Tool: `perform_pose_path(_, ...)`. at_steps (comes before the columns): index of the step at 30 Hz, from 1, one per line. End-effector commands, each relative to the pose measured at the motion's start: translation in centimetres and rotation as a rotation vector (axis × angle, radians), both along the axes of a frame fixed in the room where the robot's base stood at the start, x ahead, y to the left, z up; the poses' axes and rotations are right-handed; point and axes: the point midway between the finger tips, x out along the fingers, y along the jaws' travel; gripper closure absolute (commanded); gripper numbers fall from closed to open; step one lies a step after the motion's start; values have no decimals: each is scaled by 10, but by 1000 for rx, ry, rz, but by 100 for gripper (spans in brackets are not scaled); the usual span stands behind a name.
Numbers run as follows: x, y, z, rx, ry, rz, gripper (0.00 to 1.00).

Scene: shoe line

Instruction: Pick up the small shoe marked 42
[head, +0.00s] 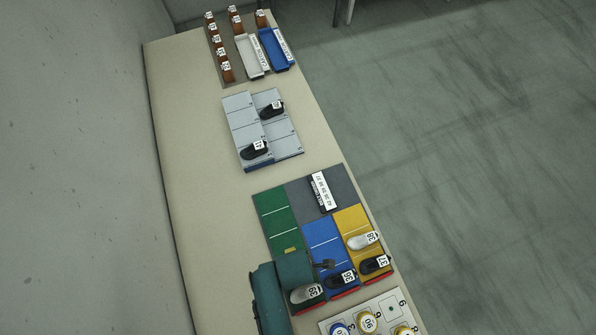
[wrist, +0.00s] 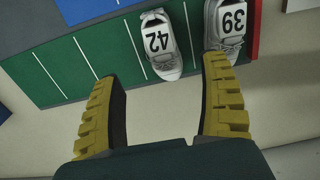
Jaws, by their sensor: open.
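The shoe marked 42 (wrist: 166,58) is small and pale grey. It lies on the green mat (wrist: 64,72) between white lines in the wrist view, its number label (wrist: 157,41) facing up. In the head view I cannot make it out; my arm covers that part of the green mat. My gripper (wrist: 164,68) is open and empty, its yellow ridged fingers apart. The shoe lies in the gap between the fingertips in the picture, nearer the right one. I cannot tell the height left between them. My gripper also shows in the head view (head: 309,258).
A pale shoe marked 39 (wrist: 226,24) lies just beyond the right fingertip. Blue (head: 322,236) and yellow (head: 351,219) mats with more shoes lie to the right in the head view. Grey trays (head: 243,112) with two black shoes stand farther back. The left tabletop (head: 195,165) is clear.

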Motion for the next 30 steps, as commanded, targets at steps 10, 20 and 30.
perform_pose_path(10,-3,-5,-50,0,0,-1,23)
perform_pose_path(20,-3,-5,-60,1,-2,-1,23)
perform_pose_path(30,-4,-5,-60,1,-2,-1,88)
